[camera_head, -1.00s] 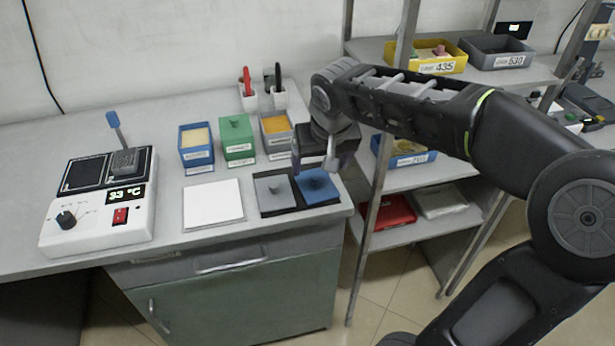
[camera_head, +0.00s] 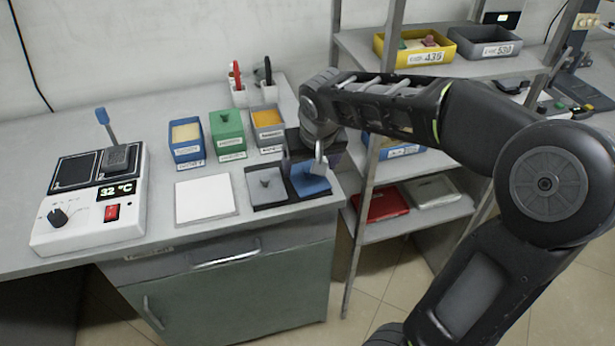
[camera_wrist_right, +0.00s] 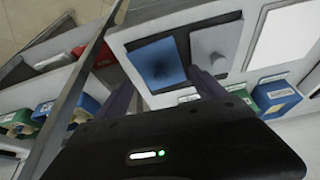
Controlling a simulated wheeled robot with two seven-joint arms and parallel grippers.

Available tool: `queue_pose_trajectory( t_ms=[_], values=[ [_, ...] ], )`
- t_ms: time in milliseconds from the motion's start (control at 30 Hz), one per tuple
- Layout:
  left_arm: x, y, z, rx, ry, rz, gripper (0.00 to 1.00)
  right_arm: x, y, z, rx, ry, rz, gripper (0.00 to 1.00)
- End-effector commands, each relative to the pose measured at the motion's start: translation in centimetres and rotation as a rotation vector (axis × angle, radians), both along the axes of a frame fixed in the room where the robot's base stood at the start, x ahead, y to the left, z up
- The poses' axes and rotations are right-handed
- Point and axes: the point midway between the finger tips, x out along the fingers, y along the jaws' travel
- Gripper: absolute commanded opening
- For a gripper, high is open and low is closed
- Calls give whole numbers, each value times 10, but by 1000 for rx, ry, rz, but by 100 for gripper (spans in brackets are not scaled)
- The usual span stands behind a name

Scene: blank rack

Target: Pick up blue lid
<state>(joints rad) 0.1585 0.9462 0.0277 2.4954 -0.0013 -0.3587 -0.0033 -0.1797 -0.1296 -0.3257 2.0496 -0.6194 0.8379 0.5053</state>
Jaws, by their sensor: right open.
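The blue lid (camera_head: 309,182) lies on a dark pad at the right end of the table, beside a grey lid (camera_head: 266,184). In the right wrist view the blue lid (camera_wrist_right: 159,64) shows just beyond the fingers, with the grey lid (camera_wrist_right: 216,45) to its right. My right gripper (camera_head: 318,165) is over the blue lid and hides part of it in the head view. It also shows in the right wrist view (camera_wrist_right: 165,88), open, with its two fingers apart and nothing between them. I cannot tell the exact height above the lid. My left gripper is in neither view.
A blue box (camera_head: 186,140), a green-lidded box (camera_head: 227,134) and an orange-filled box (camera_head: 268,127) stand behind the lids. A white sheet (camera_head: 205,199) lies left of them. A heater (camera_head: 95,200) stands at far left. A rack post (camera_head: 365,180) rises close to the right.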

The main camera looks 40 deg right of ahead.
Motion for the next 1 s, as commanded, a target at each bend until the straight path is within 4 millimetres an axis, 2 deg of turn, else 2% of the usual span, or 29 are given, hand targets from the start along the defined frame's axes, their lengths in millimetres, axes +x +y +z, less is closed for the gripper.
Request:
queue_pose_trajectory(
  t_ms=[100, 267, 867, 1000],
  values=[
    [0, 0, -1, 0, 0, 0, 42, 5, -2, -19, -1, 7, 1, 81],
    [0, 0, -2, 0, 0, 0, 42, 11, -5, -35, 0, 3, 1, 81],
    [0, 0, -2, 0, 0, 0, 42, 12, -5, -36, 0, 1, 0, 81],
    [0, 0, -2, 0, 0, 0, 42, 12, -5, -36, 0, 1, 0, 72]
  ],
)
